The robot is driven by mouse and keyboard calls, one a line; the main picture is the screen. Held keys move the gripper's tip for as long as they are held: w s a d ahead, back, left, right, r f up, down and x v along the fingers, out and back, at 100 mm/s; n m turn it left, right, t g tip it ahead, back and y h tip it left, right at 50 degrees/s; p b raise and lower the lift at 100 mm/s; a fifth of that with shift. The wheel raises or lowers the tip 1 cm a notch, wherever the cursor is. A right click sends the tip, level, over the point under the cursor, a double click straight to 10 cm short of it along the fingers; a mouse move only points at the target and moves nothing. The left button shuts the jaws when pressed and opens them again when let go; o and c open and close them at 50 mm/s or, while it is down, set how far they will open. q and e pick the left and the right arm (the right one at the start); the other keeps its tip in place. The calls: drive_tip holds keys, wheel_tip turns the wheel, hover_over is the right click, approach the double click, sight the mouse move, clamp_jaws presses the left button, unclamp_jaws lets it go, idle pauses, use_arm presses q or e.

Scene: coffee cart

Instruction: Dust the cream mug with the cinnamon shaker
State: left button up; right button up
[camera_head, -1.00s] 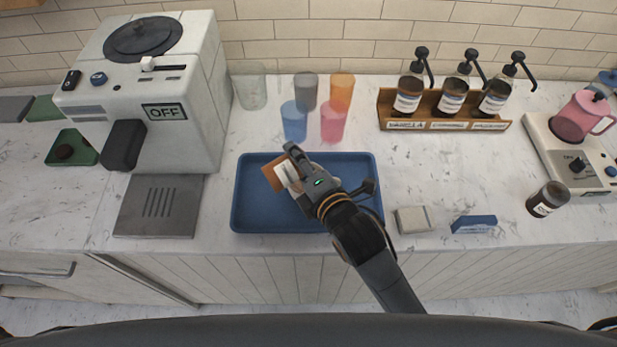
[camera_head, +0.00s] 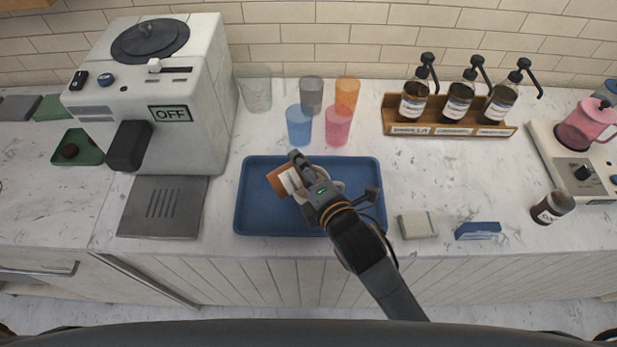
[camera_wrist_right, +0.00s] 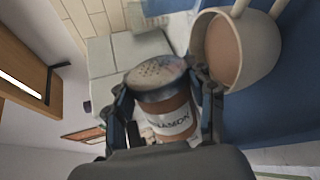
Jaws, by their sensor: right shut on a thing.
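My right gripper (camera_head: 301,167) is shut on the cinnamon shaker (camera_head: 285,180) above the blue tray (camera_head: 258,221). In the right wrist view the shaker (camera_wrist_right: 168,112) sits between the two fingers, with a grey perforated lid, brown contents and a white label. In the head view it looks tilted onto its side. The cream mug (camera_wrist_right: 256,62) shows in the right wrist view, close beside the lid, with a light brown drink inside. In the head view the gripper hides most of the mug. My left gripper is not in view.
Behind the tray stand several coloured cups (camera_head: 338,125). A white machine (camera_head: 187,135) marked OFF is on the left. A wooden rack (camera_head: 440,126) of pump bottles is at the back right.

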drive_tip(key=shift+r, duration=0.15)
drive_tip(key=shift+r+n+p, duration=0.25)
drive_tip(key=shift+n+p, duration=0.25)
drive_tip(key=shift+p, duration=0.05)
drive_tip(key=shift+r+n+t+h+p, duration=0.2)
drive_tip(key=shift+n+t+h+p, duration=0.1)
drive_tip(key=shift+n+h+p, duration=0.1)
drive_tip(key=shift+w+r+n, duration=0.1)
drive_tip(key=shift+r+n, duration=0.05)
drive_tip(key=shift+n, duration=0.15)
drive_tip(key=shift+r+p, duration=0.1)
drive_tip(key=shift+p, duration=0.25)
drive_tip(key=shift+r+n+h, duration=0.1)
drive_tip(key=shift+n+h, duration=0.2)
drive_tip(key=shift+n, duration=0.1)
drive_tip(key=shift+d+r+n+t+p, duration=0.15)
drive_tip(key=shift+r+n+t+p, duration=0.35)
drive_tip(key=shift+n, duration=0.3)
drive_tip(key=shift+f, duration=0.1)
